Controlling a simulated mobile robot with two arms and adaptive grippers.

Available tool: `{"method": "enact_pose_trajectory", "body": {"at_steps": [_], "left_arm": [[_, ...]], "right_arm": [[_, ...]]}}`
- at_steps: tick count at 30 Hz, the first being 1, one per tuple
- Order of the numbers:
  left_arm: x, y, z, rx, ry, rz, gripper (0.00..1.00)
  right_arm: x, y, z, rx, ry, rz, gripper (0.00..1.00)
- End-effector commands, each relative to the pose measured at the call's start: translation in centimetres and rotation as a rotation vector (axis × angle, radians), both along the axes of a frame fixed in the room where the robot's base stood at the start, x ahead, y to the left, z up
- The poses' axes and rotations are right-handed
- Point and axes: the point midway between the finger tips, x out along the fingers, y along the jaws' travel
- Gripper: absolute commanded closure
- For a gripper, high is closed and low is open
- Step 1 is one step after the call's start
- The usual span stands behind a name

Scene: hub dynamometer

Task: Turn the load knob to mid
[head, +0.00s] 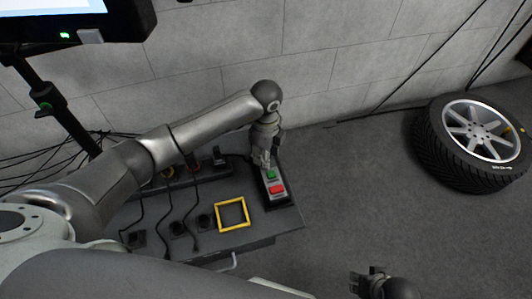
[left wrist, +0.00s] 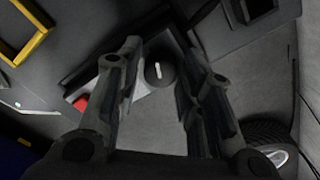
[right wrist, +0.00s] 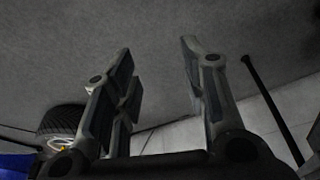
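The load knob (left wrist: 155,84) is a dark round knob with a white pointer line, on a grey control box. In the left wrist view it lies between the two fingers of my left gripper (left wrist: 161,52), which is open; I cannot tell whether the fingers touch it. The pointer runs nearly straight up the picture. In the head view my left gripper (head: 265,158) is over the far end of the control box (head: 282,201) and hides the knob. My right gripper (head: 368,280) is low in the head view, away from the box; in the right wrist view it is open and empty (right wrist: 155,55).
The box has a green button (head: 270,174) and a red button (head: 277,188). A yellow square frame (head: 218,216) and several cables lie on the grey bench (head: 262,226). A monitor (head: 128,22) is at upper left. Floor right of the bench is clear.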

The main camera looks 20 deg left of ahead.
Motion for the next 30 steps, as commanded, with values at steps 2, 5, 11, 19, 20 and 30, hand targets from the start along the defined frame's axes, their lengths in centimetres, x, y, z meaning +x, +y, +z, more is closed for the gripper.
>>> {"method": "enact_pose_trajectory", "body": {"at_steps": [2,5,11,19,20,30], "left_arm": [[0.0,0.0,0.0,0.0,0.0,0.0,0.75],[0.0,0.0,0.0,-0.001,0.0,0.0,0.88],[0.0,0.0,0.0,-0.001,0.0,-0.003,1.0],[0.0,0.0,0.1,-0.001,0.0,-0.073,1.0],[0.0,0.0,0.1,-0.001,-0.001,-0.089,1.0],[0.0,0.0,0.2,0.001,0.0,-0.365,1.0]], "right_arm": [[0.0,0.0,0.0,0.0,0.0,0.0,0.6],[0.0,0.0,0.0,0.0,0.0,0.0,0.6],[0.0,0.0,0.0,0.0,-0.001,0.0,0.6],[-0.2,0.0,-0.4,0.0,0.004,0.0,0.6],[-0.3,0.0,-0.6,0.0,0.008,0.0,0.6],[0.0,0.1,-2.3,0.0,0.007,0.004,0.6]]}}
